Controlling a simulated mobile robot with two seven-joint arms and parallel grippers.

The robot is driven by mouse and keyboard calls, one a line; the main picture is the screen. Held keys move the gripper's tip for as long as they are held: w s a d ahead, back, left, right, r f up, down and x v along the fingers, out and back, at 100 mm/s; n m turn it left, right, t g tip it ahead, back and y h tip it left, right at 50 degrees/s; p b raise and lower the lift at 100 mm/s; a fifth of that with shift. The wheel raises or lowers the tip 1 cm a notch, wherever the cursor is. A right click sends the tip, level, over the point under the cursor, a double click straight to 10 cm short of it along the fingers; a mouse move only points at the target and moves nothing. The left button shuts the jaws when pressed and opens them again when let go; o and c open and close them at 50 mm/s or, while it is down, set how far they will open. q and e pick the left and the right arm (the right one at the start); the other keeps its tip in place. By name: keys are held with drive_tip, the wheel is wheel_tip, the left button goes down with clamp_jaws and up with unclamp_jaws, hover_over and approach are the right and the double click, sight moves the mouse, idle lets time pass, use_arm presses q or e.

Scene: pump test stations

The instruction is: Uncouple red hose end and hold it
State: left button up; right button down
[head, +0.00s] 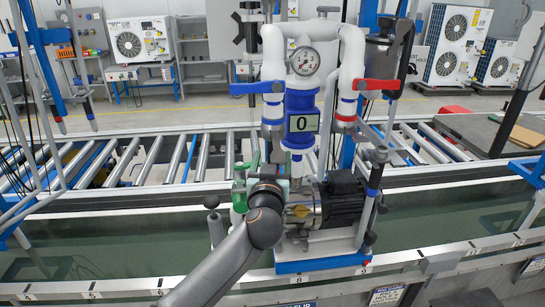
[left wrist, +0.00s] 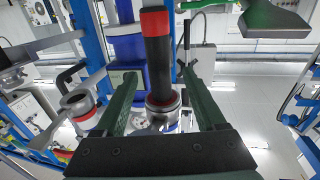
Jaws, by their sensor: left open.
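In the left wrist view, the hose end (left wrist: 158,62) is a black cylinder with a red band on top. Its lower end sits in a metal coupling (left wrist: 163,108). My left gripper (left wrist: 160,78) is open, with one green finger on each side of the hose end. A gap shows beside each finger, so I see no firm contact. In the head view, my left arm reaches the pump from below, and its wrist hides the hose end and most of the gripper. My right gripper is in neither view.
The pump motor (head: 345,200) is right of my wrist. White pipes with a gauge (head: 305,61), a blue lever (head: 256,88) and a red lever (head: 377,84) rise behind it. A roller conveyor (head: 140,160) runs behind. A green part (left wrist: 275,18) hangs at the wrist view's upper right.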

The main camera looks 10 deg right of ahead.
use_arm(q)
drive_tip(key=shift+w+d, duration=0.1)
drive_tip(key=shift+w, duration=0.45)
clamp_jaws()
idle(0.4)
idle(1.6)
unclamp_jaws()
drive_tip(key=shift+s, duration=0.1)
